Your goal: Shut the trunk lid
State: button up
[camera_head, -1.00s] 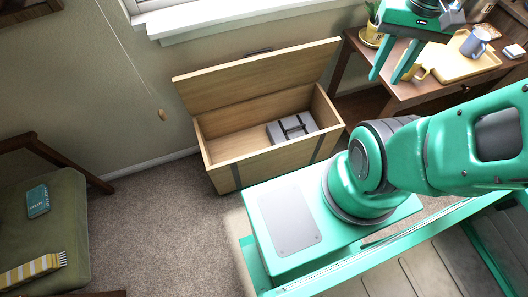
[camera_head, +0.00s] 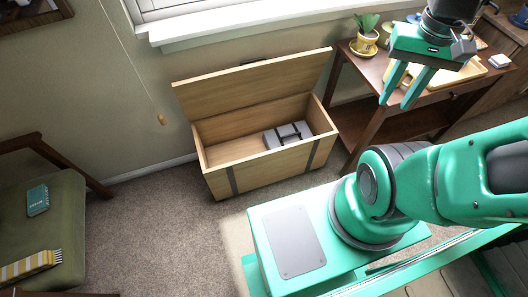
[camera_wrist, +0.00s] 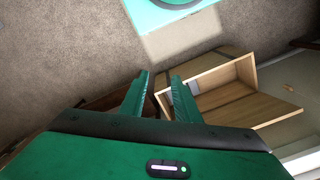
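A light wooden trunk (camera_head: 262,172) with dark straps stands on the carpet against the wall in the head view. Its lid (camera_head: 255,90) is raised, tilted back towards the wall under the window. A grey case (camera_head: 288,135) with dark straps lies inside at the right. My gripper (camera_head: 396,104) is up and to the right of the trunk, in front of the side table, apart from the lid. Its fingers are spread with nothing between them. In the wrist view my gripper (camera_wrist: 162,80) is open, and the trunk (camera_wrist: 212,82) and lid (camera_wrist: 250,105) show beyond the right finger.
A wooden side table (camera_head: 366,65) at the right holds a yellow tray (camera_head: 472,70) and a potted plant (camera_head: 366,35). A green-cushioned chair (camera_head: 60,215) with a teal book (camera_head: 37,199) is at the left. A pull cord (camera_head: 125,60) hangs by the window. Carpet in front of the trunk is clear.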

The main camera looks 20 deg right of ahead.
aim_at(204, 97)
jog(key=u, duration=1.35)
jog(key=i, duration=0.5)
jog(key=z, duration=0.75)
